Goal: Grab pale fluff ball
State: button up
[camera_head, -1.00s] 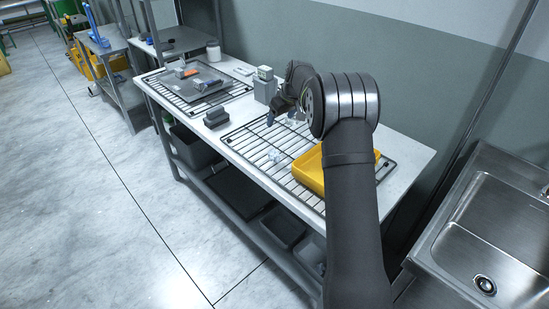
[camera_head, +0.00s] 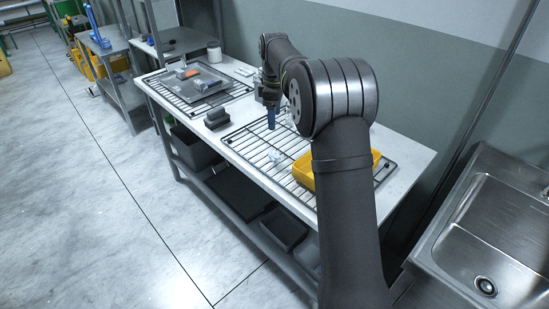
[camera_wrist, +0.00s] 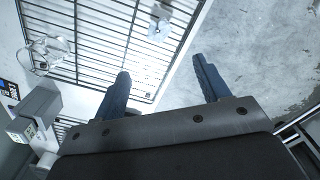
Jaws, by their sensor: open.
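A small pale crumpled clump (camera_head: 275,156), which looks like the pale fluff ball, lies on the wire rack (camera_head: 240,139) near its front edge. It also shows at the top of the wrist view (camera_wrist: 160,22), beyond my fingertips. My gripper (camera_head: 271,122) points down over the rack's far left part, a little behind and left of the clump, and apart from it. My arm hides part of the rack in the head view.
A yellow tray (camera_head: 304,172) sits on the rack to the right of the clump. A clear object (camera_wrist: 48,52) lies on the rack at left in the wrist view. A grey box (camera_wrist: 34,118) stands near my gripper. Dark blocks (camera_head: 216,118) sit left of the rack.

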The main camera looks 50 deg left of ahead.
aim_at(274, 153)
notch_tip(274, 153, down, 16)
jog(key=shift+w+f, duration=0.1)
jog(key=shift+f, duration=0.1)
jog(key=c, duration=1)
